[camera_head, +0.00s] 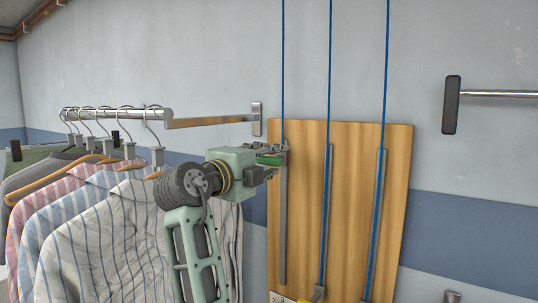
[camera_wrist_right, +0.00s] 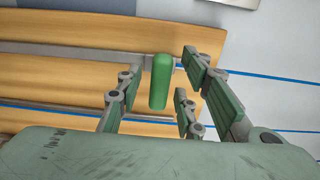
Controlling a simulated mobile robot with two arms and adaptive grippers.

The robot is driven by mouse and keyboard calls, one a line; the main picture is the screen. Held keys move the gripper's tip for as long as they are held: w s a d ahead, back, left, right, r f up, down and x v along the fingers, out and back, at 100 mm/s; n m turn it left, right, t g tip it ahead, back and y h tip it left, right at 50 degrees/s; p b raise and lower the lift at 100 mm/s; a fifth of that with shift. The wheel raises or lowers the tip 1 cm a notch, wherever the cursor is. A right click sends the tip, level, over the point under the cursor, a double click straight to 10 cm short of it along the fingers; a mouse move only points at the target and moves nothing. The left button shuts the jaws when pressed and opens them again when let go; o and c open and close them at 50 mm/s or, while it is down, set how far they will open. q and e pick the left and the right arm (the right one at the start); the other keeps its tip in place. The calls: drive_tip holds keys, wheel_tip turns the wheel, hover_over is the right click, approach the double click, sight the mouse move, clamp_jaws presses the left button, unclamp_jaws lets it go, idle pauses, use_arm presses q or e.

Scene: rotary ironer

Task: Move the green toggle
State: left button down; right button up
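The green toggle (camera_head: 268,160) is at the upper end of the left grey rail (camera_head: 283,220) on a wooden board (camera_head: 343,200). My right gripper (camera_head: 274,155) is at the toggle and partly covers it in the head view. In the right wrist view the green toggle (camera_wrist_right: 160,82) stands between the spread fingers of my right gripper (camera_wrist_right: 155,90), with a visible gap on each side. The gripper is open and does not hold it. My left gripper is not in view.
Blue cords (camera_head: 330,70) run down the wall to the rails. A yellow piece (camera_head: 318,292) sits low on the middle rail. Shirts on hangers (camera_head: 100,235) hang from a rail (camera_head: 115,113) to the left. A metal bar (camera_head: 500,94) projects at upper right.

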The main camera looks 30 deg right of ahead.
drive_tip(key=shift+w, duration=0.1)
clamp_jaws()
idle(0.3)
drive_tip(key=shift+f, duration=0.1)
